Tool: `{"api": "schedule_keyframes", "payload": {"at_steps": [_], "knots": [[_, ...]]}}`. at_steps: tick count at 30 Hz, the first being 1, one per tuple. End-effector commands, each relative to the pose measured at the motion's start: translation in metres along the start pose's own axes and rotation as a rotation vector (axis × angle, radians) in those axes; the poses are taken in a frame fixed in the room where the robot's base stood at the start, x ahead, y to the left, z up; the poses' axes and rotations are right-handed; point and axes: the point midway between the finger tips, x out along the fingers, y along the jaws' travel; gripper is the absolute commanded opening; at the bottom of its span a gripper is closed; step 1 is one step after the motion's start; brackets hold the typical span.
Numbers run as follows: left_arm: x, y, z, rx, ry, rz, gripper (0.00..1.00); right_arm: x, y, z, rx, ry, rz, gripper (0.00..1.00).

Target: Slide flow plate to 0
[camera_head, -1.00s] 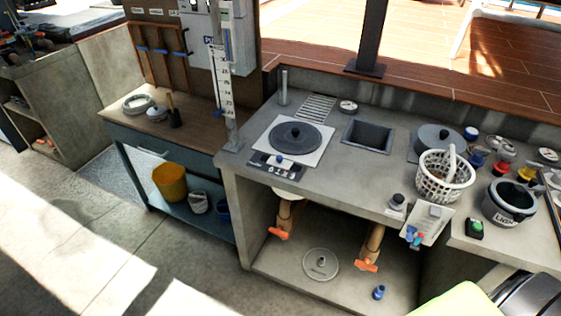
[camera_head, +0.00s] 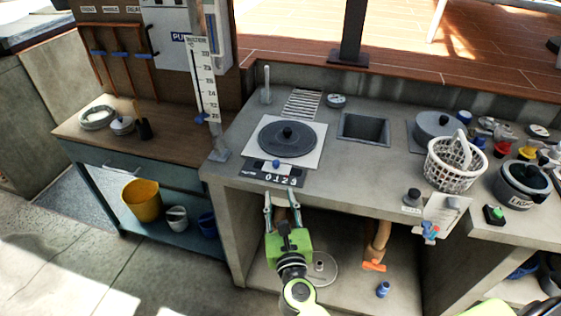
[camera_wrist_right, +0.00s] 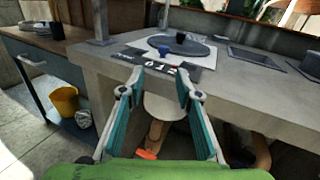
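The flow plate is a dark strip (camera_head: 252,176) with white digits 0 to 3 at the counter's front edge; it also shows in the right wrist view (camera_wrist_right: 127,57). A small blue knob (camera_head: 276,164) stands at its back edge, near the 0 and 1. I cannot tell which digit it lines up with. My left gripper is out of view.
A round dark lid (camera_head: 288,139) on a pale square plate lies right behind the strip. A square basin (camera_head: 366,128) and a white basket (camera_head: 455,170) are to the right. A upright ruler (camera_head: 206,85) stands at left. Pipes with orange handles (camera_head: 374,265) are below the counter.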

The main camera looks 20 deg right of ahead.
Motion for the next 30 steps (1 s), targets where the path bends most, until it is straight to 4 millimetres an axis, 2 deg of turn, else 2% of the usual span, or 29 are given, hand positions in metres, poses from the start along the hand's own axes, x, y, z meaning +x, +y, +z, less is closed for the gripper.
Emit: {"api": "schedule_keyframes", "payload": {"at_steps": [5, 10, 21, 25, 30], "knots": [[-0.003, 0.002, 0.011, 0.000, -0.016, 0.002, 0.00, 0.010, -0.004, 0.009, 0.066, -0.008, -0.013, 0.31], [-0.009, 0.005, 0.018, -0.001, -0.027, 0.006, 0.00, 0.038, -0.004, 0.011, 0.060, -0.010, -0.011, 0.31], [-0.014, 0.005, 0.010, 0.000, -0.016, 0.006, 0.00, 0.112, -0.004, 0.010, 0.056, -0.008, -0.011, 0.31], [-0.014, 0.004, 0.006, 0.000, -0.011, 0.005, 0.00, 0.128, -0.004, 0.009, 0.057, -0.008, -0.010, 0.31], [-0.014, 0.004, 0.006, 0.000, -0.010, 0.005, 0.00, 0.138, -0.004, 0.008, 0.057, -0.007, -0.010, 0.31]]}}
